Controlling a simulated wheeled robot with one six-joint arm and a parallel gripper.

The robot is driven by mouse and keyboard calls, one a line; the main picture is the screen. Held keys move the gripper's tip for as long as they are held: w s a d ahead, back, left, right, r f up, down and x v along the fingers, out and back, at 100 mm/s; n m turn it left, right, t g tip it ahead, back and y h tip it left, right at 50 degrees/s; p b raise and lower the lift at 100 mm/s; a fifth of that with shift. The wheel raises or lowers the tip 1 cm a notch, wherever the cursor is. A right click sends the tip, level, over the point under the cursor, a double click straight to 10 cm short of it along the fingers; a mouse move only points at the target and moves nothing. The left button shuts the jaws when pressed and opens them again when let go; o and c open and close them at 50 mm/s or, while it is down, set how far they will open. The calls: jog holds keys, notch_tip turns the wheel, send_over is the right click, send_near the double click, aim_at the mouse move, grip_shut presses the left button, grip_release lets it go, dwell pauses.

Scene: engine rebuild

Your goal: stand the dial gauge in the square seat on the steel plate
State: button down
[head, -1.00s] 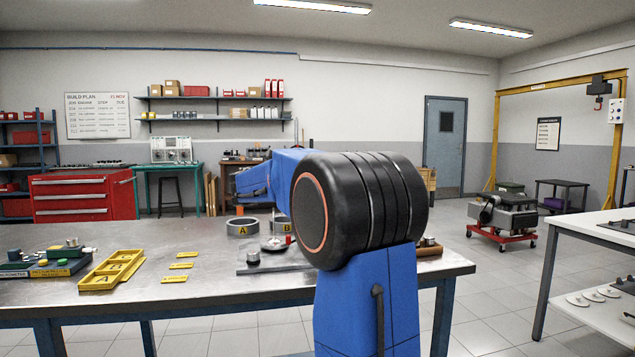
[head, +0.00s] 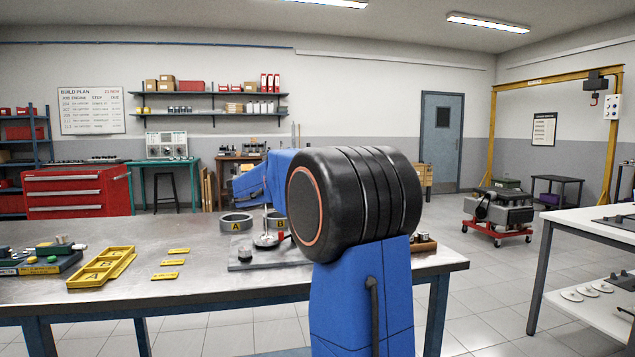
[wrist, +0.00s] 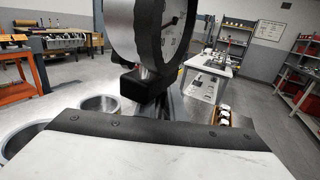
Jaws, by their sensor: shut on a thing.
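The dial gauge's round base and thin post (head: 266,240) show in the head view, at the back part of the steel plate (head: 285,258). I cannot tell whether the base touches the plate. In the wrist view the large round dial (wrist: 150,35) stands close in front, with a black block below it. My gripper (wrist: 146,90) is shut on the dial gauge. In the head view my blue arm hides the jaws and much of the gauge. The square seat is not clearly visible.
A dark round knob (head: 245,254) stands on the plate's left part. Rings A (head: 236,223) and B (head: 280,228) stand behind. A yellow tray (head: 100,268) and several yellow tags (head: 167,263) lie left. The bench (head: 200,245) is clear between the tags and plate.

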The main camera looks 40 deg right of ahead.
jog(key=shift+f, duration=2)
dwell(0.4)
jog(key=c, duration=1.8)
grip_release()
jog(key=shift+o, duration=0.2)
jog(key=shift+f, duration=0.15)
jog(key=shift+a, duration=0.15)
